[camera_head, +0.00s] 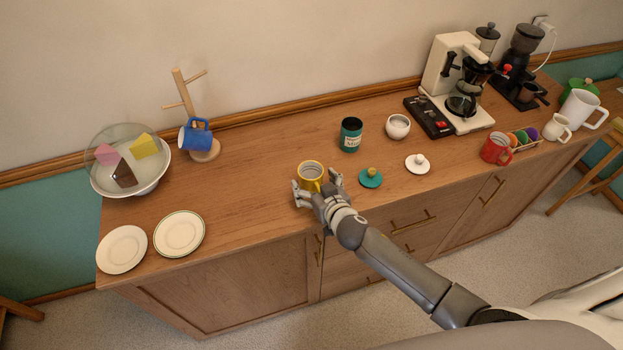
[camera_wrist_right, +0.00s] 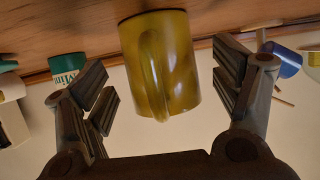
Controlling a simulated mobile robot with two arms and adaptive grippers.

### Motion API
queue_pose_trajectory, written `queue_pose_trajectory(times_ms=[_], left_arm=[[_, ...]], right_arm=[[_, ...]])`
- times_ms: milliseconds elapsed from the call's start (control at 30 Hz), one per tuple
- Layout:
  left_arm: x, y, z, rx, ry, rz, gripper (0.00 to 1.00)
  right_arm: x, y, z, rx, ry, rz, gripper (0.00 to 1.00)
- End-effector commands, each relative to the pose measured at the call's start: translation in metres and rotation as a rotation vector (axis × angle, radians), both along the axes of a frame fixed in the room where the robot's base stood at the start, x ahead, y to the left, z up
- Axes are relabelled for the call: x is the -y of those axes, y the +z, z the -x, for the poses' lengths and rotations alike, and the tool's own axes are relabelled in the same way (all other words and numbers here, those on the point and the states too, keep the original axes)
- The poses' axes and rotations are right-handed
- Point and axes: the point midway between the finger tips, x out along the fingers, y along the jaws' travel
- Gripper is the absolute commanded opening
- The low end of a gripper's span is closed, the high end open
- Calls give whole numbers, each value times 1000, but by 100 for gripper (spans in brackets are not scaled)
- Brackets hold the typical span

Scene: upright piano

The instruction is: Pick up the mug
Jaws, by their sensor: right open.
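My right gripper (camera_head: 316,186) is open at the mug, with one finger on each side. In the right wrist view the gripper's fingers (camera_wrist_right: 165,85) show a gap to the mug on both sides. A blue mug (camera_head: 195,136) hangs on a wooden mug tree, and a red mug (camera_head: 495,149) stands at the right. My left gripper is not in view.
Right of the yellow mug are a green canister (camera_head: 350,135), a teal lid (camera_head: 371,178), a white jar (camera_head: 397,127) and a white lid (camera_head: 417,164). A coffee maker (camera_head: 446,75) stands behind. Bare wood lies left of the mug.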

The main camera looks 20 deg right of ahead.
Motion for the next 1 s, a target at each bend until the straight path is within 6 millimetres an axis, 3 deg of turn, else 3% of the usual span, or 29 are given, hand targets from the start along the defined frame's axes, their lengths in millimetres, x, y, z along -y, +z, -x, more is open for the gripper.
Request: queue_pose_trajectory(times_ms=[400, 833, 1000], left_arm=[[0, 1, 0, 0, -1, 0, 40], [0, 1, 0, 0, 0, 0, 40], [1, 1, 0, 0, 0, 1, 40]], right_arm=[[-2, -6, -10, -1, 1, -2, 84], [-2, -6, -10, -1, 1, -2, 30], [-2, -5, -11, 1, 1, -2, 28]])
